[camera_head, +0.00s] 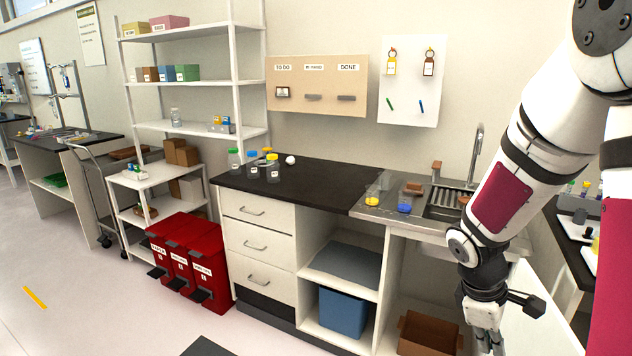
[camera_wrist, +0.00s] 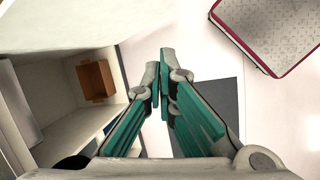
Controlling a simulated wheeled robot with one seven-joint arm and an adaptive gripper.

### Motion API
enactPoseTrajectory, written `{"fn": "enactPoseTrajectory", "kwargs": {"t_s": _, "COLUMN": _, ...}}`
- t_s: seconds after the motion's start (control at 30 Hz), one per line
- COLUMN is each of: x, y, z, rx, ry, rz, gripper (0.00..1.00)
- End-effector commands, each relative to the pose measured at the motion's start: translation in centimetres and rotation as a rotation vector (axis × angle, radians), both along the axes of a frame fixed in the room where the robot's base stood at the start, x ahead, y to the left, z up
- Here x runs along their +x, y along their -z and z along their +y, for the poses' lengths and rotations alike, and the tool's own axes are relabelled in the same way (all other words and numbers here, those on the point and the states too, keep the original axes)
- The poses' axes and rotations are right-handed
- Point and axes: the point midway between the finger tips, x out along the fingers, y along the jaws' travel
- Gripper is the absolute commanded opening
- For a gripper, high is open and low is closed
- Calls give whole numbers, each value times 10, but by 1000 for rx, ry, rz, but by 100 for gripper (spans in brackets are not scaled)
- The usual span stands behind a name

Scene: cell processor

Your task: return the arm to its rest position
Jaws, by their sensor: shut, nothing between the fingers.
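My gripper (camera_wrist: 163,92) shows in the wrist view with its two teal-padded fingers together at the tips and nothing between them. In the head view my arm hangs down at the right, and my gripper (camera_head: 488,343) points downward at the bottom edge, partly cut off. It is in front of the counter with the sink, at the level of the open shelves. In the wrist view the floor with a dark grey mat lies beyond the fingertips.
A brown box (camera_head: 428,334) sits in the open cabinet, left of my gripper; it also shows in the wrist view (camera_wrist: 96,80). A blue bin (camera_head: 342,312) stands further left. Red bins (camera_head: 190,262) stand on the floor. Jars (camera_head: 272,170) stand on the dark counter (camera_head: 318,186). Floor at lower left is clear.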

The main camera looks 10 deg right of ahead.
Motion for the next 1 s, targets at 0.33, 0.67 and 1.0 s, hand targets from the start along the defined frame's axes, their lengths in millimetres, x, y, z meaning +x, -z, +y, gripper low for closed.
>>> {"fn": "enactPoseTrajectory", "kwargs": {"t_s": 0.33, "x": -29, "y": -111, "z": 83, "rx": 69, "ry": 280, "rz": -282, "gripper": 0}}
{"fn": "enactPoseTrajectory", "kwargs": {"t_s": 0.67, "x": -87, "y": -174, "z": 163, "rx": 267, "ry": 499, "rz": -479, "gripper": 0}}
{"fn": "enactPoseTrajectory", "kwargs": {"t_s": 1.0, "x": -126, "y": -195, "z": 204, "rx": 416, "ry": 598, "rz": -541, "gripper": 0}}
